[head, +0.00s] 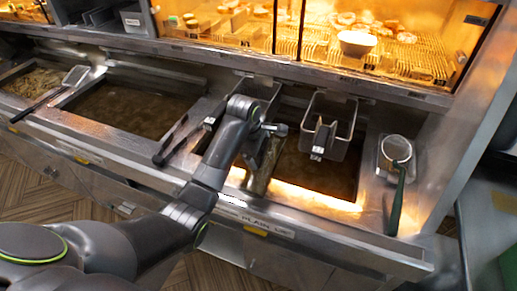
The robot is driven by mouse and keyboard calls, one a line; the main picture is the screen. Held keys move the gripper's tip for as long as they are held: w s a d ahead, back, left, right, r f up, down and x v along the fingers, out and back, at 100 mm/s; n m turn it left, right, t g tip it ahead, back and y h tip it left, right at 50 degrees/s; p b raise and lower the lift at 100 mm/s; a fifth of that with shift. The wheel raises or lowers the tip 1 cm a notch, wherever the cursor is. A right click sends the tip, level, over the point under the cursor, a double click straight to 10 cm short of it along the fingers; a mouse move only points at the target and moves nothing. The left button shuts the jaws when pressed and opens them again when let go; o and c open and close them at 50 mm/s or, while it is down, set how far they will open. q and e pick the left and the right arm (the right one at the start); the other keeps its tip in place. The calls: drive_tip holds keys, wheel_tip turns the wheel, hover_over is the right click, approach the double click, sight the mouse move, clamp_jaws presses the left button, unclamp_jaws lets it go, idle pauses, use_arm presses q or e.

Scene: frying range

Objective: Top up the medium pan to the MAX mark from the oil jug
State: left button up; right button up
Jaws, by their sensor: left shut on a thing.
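My left gripper (268,129) is above the left part of the right-hand oil pan (315,172). It is shut on a greyish, partly see-through vessel, which looks like the oil jug (257,172). The jug hangs over the pan's left edge. My arm hides part of it, and I cannot tell whether oil is flowing. The pan holds dark brown oil with a bright reflection along its front edge. A middle pan (130,106) of dark oil lies to the left. I cannot read which pan is the medium one, and no MAX mark is legible. My right gripper is not in view.
A wire basket (330,125) hangs at the back of the right pan. A metal cup (396,150) and a green-handled tool (397,205) stand at the right. A black-handled tool (172,148) lies between pans. A skimmer (72,78) rests at the left. A lit food cabinet (350,65) stands behind.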

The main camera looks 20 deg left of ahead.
use_arm(q)
drive_tip(key=shift+w+r, duration=0.15)
drive_tip(key=shift+w+r+g, duration=0.1)
drive_tip(key=shift+w+g, duration=0.45)
drive_tip(key=shift+g, duration=0.05)
drive_tip(key=shift+w, duration=0.1)
